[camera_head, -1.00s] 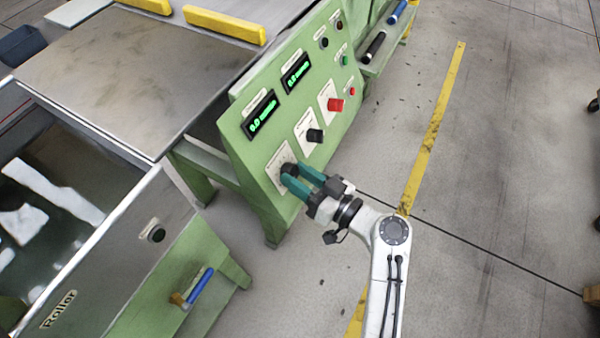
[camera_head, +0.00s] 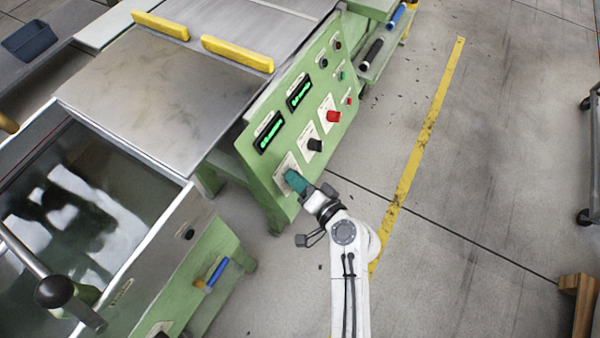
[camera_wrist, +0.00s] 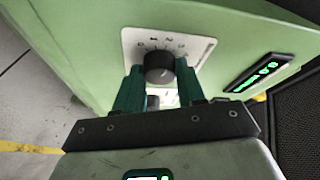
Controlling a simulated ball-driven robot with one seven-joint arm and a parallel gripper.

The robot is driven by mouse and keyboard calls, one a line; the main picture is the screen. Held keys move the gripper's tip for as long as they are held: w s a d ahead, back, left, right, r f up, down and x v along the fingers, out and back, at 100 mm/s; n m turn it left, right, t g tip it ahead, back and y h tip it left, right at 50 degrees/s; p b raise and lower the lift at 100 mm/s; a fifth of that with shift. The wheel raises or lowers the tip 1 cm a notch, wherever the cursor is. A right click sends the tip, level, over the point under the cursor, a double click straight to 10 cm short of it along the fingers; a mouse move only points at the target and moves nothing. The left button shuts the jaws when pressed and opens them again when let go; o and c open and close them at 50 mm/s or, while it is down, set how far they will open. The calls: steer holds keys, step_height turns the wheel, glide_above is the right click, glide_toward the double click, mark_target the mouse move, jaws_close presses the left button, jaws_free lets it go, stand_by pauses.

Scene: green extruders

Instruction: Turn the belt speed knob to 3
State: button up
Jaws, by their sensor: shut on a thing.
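A black round knob (camera_wrist: 159,67) sits on a white dial plate with markings too blurred to read. In the head view this white plate (camera_head: 281,172) is the lowest one on the green panel, and my fingers hide most of the knob. My gripper (camera_head: 293,178) has teal fingers and is shut on the knob. In the wrist view one finger (camera_wrist: 131,88) is on the left side of the knob and the other finger (camera_wrist: 187,80) is on the right. The knob's exact setting cannot be told.
Above the gripped knob are another black knob (camera_head: 314,145), a red knob (camera_head: 333,116) and two green-lit displays, the lower display (camera_head: 268,132) and upper display (camera_head: 299,93). A water tank (camera_head: 70,200) stands at left.

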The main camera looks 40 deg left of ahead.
steer(key=m+p, duration=0.1)
steer(key=p, duration=0.1)
steer(key=m+h+p, duration=0.1)
steer(key=m+p, duration=0.1)
steer(key=shift+r, duration=0.3)
steer(key=shift+f+m+p, duration=0.1)
steer(key=shift+m+p, duration=0.2)
steer(key=shift+m, duration=0.1)
steer(key=shift+f+h, duration=0.1)
steer(key=shift+h, duration=0.2)
steer(key=o, duration=1)
steer(key=shift+o, duration=0.2)
steer(key=v, duration=1)
steer(key=shift+d, duration=0.35)
